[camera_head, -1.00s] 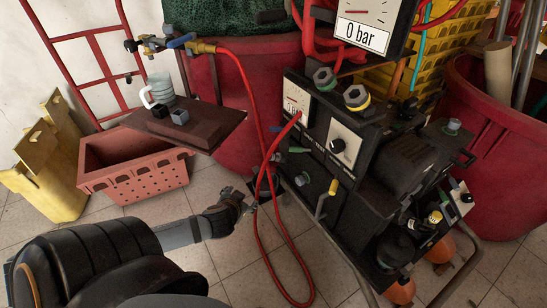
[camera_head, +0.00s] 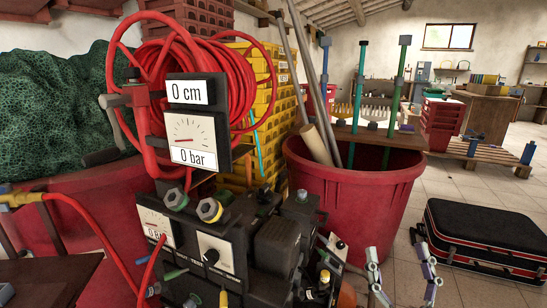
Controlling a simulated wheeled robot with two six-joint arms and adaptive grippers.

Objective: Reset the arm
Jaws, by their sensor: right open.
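My right gripper (camera_head: 400,262) is at the bottom right of the head view. Its two fingers stand apart, pointing up, with nothing between them. It shows in front of the floor, between the big red tub (camera_head: 352,200) and the black suitcase (camera_head: 487,238). The rest of my right arm is below the picture. My left gripper is outside the head view.
A black machine (camera_head: 278,245) with dials stands at the centre bottom. A gauge panel (camera_head: 198,140) reads 0 cm and 0 bar. A red hose coil (camera_head: 190,60) hangs behind it. Yellow crates (camera_head: 268,100) are stacked behind. Tiled floor (camera_head: 455,192) is open at right.

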